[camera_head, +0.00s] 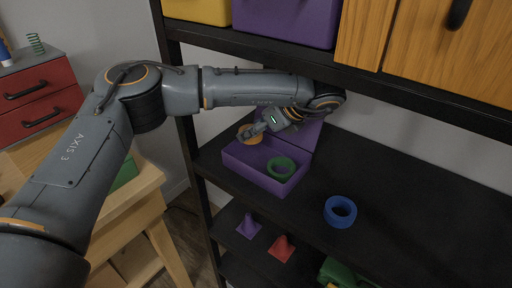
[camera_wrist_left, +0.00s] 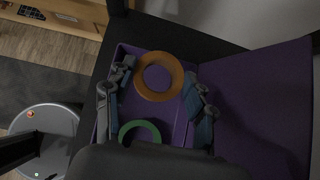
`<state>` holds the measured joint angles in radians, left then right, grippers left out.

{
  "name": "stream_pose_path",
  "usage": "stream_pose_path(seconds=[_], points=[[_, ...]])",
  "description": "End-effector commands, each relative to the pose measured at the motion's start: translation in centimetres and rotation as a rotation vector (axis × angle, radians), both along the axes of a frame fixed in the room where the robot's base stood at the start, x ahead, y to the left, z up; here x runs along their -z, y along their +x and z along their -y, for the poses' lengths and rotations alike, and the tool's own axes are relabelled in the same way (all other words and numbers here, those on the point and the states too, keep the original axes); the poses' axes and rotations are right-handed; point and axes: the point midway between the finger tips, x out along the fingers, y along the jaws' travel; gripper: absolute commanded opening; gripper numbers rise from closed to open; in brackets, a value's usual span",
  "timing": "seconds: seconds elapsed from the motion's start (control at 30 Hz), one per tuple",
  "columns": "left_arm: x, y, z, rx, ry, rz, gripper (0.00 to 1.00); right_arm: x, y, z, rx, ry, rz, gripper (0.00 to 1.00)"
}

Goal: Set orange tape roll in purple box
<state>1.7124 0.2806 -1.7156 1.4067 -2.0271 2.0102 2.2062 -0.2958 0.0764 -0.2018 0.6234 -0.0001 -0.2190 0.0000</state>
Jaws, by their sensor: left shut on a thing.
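The orange tape roll (camera_head: 246,139) is held by my left gripper (camera_head: 257,130) over the left end of the open purple box (camera_head: 252,170). In the left wrist view, the orange roll (camera_wrist_left: 145,91) sits between the two fingers of my left gripper (camera_wrist_left: 160,76), with the purple box (camera_wrist_left: 182,130) beneath it. The gripper is shut on the roll. I cannot tell whether the roll touches the box floor. The box lid stands open at the back. My right gripper is not in view.
A green tape roll (camera_head: 281,168) lies inside the box at its right end. A blue tape roll (camera_head: 340,211) lies on the black shelf (camera_head: 400,200) to the right. The upper shelf hangs above my arm. Purple and red cones (camera_head: 281,248) stand on the shelf below.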

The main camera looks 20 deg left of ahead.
Motion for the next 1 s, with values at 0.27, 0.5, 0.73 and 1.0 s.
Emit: stream_pose_path(seconds=[0.27,0.5,0.73,1.0], points=[[3.3,-0.1,0.3,0.002,0.0,-0.004,0.33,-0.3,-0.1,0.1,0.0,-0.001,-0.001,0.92],[6.5,-0.2,0.3,0.001,-0.002,-0.004,0.33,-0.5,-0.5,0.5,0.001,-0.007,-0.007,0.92],[7.0,-0.1,0.3,0.001,0.0,-0.001,0.33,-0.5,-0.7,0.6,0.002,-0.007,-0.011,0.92],[7.0,-0.1,0.3,0.001,0.0,-0.002,0.78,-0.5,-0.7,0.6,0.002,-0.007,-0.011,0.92]])
